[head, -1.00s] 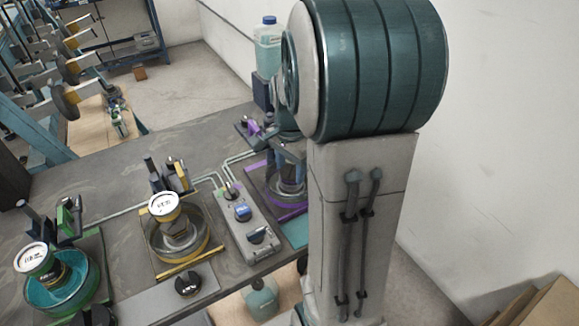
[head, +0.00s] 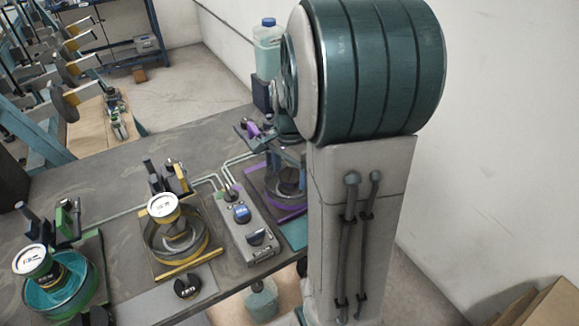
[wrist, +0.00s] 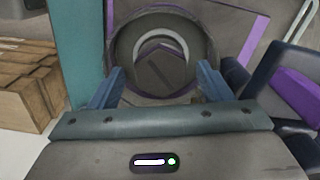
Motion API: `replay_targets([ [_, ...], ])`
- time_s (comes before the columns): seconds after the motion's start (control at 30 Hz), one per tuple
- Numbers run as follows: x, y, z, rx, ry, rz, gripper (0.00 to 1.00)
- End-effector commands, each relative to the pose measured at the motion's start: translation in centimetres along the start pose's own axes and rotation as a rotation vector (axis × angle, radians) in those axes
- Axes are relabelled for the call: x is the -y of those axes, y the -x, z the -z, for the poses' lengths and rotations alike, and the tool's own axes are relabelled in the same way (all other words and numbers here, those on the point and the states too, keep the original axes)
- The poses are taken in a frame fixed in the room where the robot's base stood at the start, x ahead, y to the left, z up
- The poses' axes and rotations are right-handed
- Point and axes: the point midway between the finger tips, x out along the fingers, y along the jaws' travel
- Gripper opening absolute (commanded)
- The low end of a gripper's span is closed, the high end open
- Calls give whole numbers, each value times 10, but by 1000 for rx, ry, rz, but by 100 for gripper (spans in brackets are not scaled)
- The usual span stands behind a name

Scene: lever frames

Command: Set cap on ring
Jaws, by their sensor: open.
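My gripper (wrist: 161,70) is open, its two blue fingers spread to either side of a round grey dish with a raised rim (wrist: 120,45). Inside the dish are a pale curved band and a dark hexagonal part (wrist: 165,70). Nothing shows held between the fingers. In the head view my gripper (head: 287,153) is over the purple-edged station (head: 262,190) at the right end of the bench, partly hiding its dish. I cannot tell which part is the cap or the ring. White-faced round pieces (head: 163,206) stand over the yellow dish (head: 150,243) and the teal dish (head: 75,292).
A grey control box (head: 247,228) with blue and black knobs stands between the yellow and purple stations. Dark upright clamps stand behind the dishes. A dark and purple part (wrist: 290,90) lies close right of my gripper. The bench's back left is clear.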

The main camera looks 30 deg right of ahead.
Motion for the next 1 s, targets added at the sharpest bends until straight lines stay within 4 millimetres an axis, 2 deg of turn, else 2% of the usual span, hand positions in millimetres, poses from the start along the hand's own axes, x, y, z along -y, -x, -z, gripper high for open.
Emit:
replay_targets([
  [0.17, 2, 14, 0, -3, 1, 6, 74],
  [0.5, 1, 90, 0, -5, 1, 8, 74],
  [0.7, 0, 124, 1, -3, 0, 4, 74],
  [0.83, 0, 135, 0, -1, -1, 2, 74],
  [1.0, -1, 139, 0, -1, -1, 1, 74],
])
